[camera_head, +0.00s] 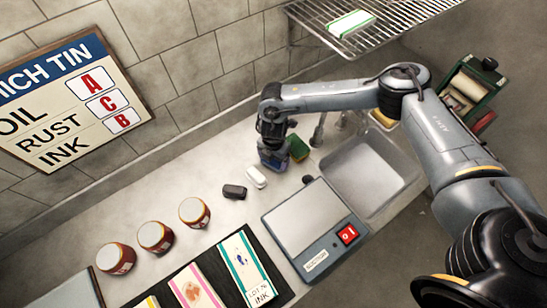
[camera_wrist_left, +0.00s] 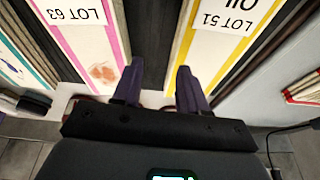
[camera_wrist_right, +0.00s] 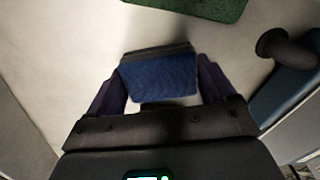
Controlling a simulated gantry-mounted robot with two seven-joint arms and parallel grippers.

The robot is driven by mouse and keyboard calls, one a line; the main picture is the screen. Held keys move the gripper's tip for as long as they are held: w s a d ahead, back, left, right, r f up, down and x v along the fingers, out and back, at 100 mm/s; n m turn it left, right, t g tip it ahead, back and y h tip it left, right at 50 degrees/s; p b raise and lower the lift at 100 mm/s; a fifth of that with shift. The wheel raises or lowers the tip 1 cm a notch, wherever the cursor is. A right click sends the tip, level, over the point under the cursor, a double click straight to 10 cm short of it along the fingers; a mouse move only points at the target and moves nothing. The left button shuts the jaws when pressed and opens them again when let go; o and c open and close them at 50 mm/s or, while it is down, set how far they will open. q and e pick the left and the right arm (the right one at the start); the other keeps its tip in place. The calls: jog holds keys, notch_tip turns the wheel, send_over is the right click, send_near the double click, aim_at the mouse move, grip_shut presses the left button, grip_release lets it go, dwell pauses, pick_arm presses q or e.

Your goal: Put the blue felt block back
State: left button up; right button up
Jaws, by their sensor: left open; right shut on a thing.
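The blue felt block (camera_wrist_right: 160,76), with a dark grey top layer, sits between the fingers of my right gripper (camera_wrist_right: 165,95). My left gripper (camera_wrist_left: 155,88) is open and empty in the left wrist view, above the dark mat, between a pink-edged card (camera_wrist_left: 90,35) and a yellow-edged card (camera_wrist_left: 210,40). The head view does not show it.
A dark block (camera_head: 234,191) and a white block (camera_head: 256,177) lie left of my right gripper. Three jars (camera_head: 155,237) stand further left. A suction plate (camera_head: 310,218) with a red switch and a sink (camera_head: 365,178) are to the right. A wire rack (camera_head: 385,22) hangs above.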

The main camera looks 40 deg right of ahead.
jog(key=shift+f, duration=0.15)
pick_arm(q)
jog(key=shift+a, duration=0.15)
pick_arm(e)
jog(key=o, duration=0.8)
